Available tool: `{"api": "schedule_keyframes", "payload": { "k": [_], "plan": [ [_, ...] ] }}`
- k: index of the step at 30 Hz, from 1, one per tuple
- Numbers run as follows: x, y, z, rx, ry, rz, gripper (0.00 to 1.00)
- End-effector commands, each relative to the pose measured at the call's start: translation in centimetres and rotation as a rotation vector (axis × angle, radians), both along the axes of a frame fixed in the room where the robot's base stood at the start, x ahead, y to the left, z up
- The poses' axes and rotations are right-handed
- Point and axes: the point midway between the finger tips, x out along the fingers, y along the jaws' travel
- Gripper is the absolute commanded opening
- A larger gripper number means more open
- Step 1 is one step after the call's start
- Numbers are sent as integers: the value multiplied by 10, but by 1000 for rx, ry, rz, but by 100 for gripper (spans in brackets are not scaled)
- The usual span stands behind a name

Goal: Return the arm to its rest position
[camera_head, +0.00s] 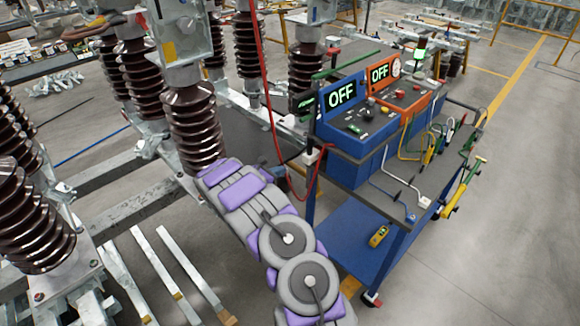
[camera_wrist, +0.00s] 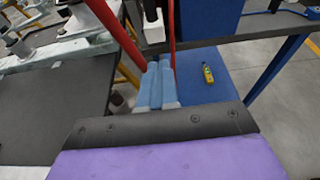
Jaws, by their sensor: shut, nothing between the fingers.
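My arm, with purple and grey padding, reaches from the bottom of the head view (camera_head: 290,240) up toward the left side of a blue cart (camera_head: 365,258). It is bent, with its far end low beside the cart. My gripper (camera_wrist: 155,85) shows in the wrist view as light blue-grey fingers pressed together, with nothing between them. In the head view I cannot clearly make out the fingertips. A red cable (camera_head: 268,85) hangs past the arm's far end to the cart edge. Red cable also passes close to the fingers in the wrist view (camera_wrist: 125,42).
Two test units, blue (camera_head: 345,110) and orange (camera_head: 400,90), display OFF on the cart's top. Leads hang at its right side. A yellow tool (camera_head: 378,236) lies on the lower shelf. Brown ribbed insulators (camera_head: 192,125) and metal bars (camera_head: 165,270) crowd the left. Floor at right is clear.

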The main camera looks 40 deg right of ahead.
Motion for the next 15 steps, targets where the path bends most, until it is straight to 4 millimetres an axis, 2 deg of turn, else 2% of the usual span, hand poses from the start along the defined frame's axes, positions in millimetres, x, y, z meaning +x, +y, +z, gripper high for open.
{"api": "schedule_keyframes", "payload": {
  "k": [4, 15],
  "plan": [
    [0, 10, 3, 5, -1, -1, 0],
    [-1, 15, 8, 3, -6, -7, 0]
  ]
}}
